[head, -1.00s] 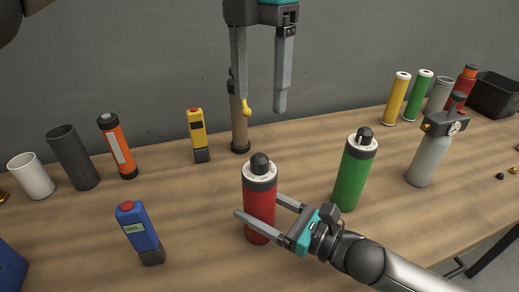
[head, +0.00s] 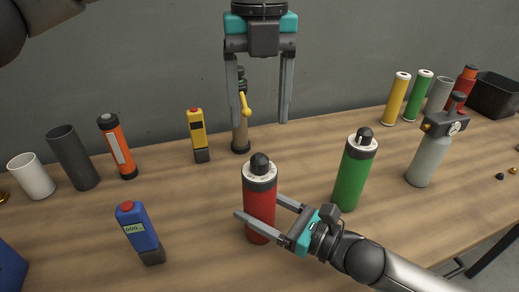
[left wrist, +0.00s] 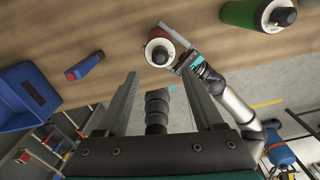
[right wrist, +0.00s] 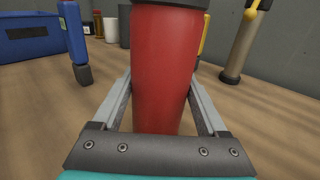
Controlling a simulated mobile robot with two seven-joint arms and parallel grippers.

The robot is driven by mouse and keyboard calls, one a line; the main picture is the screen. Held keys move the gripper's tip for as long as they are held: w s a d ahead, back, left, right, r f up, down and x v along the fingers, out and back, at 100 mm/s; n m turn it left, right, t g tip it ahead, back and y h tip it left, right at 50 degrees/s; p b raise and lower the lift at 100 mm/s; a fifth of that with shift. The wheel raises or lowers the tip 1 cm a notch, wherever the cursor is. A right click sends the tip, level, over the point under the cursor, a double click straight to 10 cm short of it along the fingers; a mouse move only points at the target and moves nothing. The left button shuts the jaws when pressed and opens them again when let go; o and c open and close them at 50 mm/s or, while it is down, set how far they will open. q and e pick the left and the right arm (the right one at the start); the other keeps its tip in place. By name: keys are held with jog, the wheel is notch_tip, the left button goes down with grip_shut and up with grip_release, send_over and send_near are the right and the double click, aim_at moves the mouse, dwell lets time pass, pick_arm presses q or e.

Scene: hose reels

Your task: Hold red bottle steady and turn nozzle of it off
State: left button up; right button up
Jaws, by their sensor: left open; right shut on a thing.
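The red bottle (head: 260,210) stands upright on the wooden table in the head view, with a dark collar, a white dial ring and a black nozzle knob (head: 260,163) on top. My right gripper (head: 257,210) is shut on the bottle's body from the right; the red body (right wrist: 165,75) fills the space between its fingers in the right wrist view. My left gripper (head: 260,120) is open and empty, fingers pointing down, above and behind the bottle. In the left wrist view the bottle's top (left wrist: 160,52) shows beyond the fingertips.
A green bottle (head: 354,175) stands right of the red one, a grey spray bottle (head: 427,160) beyond. A blue meter (head: 140,230) stands left, a yellow meter (head: 197,135) behind. A tan cylinder with a yellow lever (head: 240,135) stands behind my left fingers.

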aim_at(259, 157)
pick_arm(q)
notch_tip(259, 157, down, 8)
jog(key=shift+f, duration=0.1)
dwell(0.4)
grip_shut()
dwell(0.3)
